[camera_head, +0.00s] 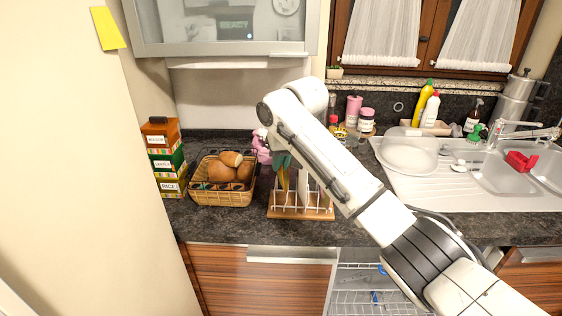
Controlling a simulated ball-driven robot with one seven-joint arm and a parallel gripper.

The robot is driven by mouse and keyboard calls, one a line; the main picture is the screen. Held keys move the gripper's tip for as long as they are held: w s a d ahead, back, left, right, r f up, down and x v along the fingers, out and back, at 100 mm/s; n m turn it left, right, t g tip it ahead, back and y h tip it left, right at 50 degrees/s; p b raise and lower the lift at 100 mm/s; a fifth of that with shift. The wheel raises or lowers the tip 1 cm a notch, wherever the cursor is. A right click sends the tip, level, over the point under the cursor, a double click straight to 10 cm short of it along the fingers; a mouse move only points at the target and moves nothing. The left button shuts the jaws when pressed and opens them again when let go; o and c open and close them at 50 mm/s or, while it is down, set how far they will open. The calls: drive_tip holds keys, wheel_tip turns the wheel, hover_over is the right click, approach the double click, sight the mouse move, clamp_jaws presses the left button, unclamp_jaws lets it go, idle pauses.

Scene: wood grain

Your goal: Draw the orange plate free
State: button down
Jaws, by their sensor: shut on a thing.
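A wooden dish rack (300,213) with upright white pegs stands on the dark counter. It holds several plates on edge. A thin yellow-orange edge (284,180) shows in the rack's left part, probably the orange plate, seen nearly edge-on and partly covered. A teal plate (279,160) and a white one (303,186) stand close by it. My white arm passes in front of and above the rack, hiding its upper right part. My gripper does not show; the arm's far end is hidden behind the arm itself, so its hold cannot be seen.
A basket (223,196) of bread and stacked boxes (164,160) stand left of the rack. A pink item (261,147) is close behind it. The sink (500,173) is at right. A cabinet (228,28) hangs above; an open dishwasher (372,285) is below.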

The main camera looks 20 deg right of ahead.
drive_tip(key=shift+r+p, duration=0.4)
drive_tip(key=shift+r, duration=0.15)
drive_tip(key=shift+r+p, duration=1.15)
drive_tip(key=shift+r, duration=0.1)
drive_tip(key=shift+r+p, duration=2)
